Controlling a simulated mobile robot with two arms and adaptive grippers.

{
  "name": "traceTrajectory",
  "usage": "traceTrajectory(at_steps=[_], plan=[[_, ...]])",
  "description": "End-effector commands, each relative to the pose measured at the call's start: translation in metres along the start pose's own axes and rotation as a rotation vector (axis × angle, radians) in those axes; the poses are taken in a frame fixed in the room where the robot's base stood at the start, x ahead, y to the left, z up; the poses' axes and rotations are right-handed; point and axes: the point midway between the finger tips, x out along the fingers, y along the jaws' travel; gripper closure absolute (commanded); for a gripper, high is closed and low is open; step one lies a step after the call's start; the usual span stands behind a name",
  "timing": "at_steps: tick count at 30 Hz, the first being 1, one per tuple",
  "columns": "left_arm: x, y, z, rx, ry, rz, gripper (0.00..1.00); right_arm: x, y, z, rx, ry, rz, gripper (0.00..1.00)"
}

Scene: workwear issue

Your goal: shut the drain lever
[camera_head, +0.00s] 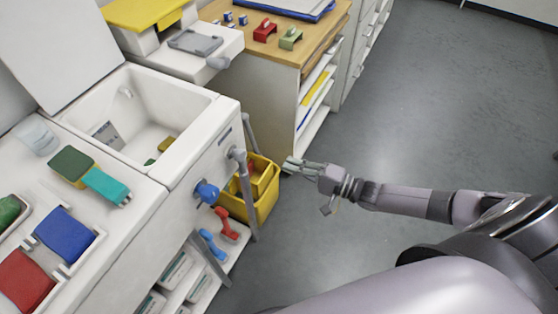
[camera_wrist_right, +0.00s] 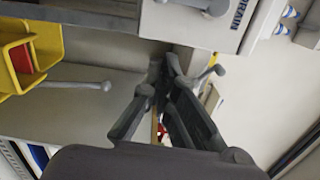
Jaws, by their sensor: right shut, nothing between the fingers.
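A grey lever-like part (camera_head: 238,154) with a rounded end sits below a small dark label on the front of the white sink unit (camera_head: 190,180). In the right wrist view a grey fitting (camera_wrist_right: 208,5) stands beside the DRAIN label (camera_wrist_right: 238,13) at the top edge, partly cut off. I cannot tell its exact position. My right gripper (camera_head: 290,165) is shut and empty, to the right of the sink front and apart from it. Its dark fingers also fill the middle of the right wrist view (camera_wrist_right: 165,82). My left gripper is not in view.
A blue knob (camera_head: 207,192) sticks out of the sink front. A yellow bin (camera_head: 264,205) stands beneath, close to my right gripper. A wooden-topped cabinet (camera_head: 300,50) with shelves stands behind it. Grey floor (camera_head: 430,110) to the right is clear.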

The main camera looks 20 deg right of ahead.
Motion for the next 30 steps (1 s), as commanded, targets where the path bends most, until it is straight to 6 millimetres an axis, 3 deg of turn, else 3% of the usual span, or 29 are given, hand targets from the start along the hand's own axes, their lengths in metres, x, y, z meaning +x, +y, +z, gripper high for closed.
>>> traceTrajectory(at_steps=[6,15,24,27,30], plan=[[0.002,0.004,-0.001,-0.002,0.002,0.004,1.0,-0.021,0.0,0.0,0.0,-0.001,0.0,1.0],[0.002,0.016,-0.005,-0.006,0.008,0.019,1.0,-0.022,-0.001,0.0,0.0,-0.001,-0.002,1.0],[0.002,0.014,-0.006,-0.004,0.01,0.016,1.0,-0.022,0.0,0.0,-0.002,0.0,0.0,1.0],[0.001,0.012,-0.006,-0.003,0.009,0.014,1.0,-0.021,0.011,-0.002,-0.045,0.022,0.022,1.0],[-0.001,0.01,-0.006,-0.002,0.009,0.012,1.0,-0.021,0.044,-0.01,-0.177,0.08,0.101,1.0]])
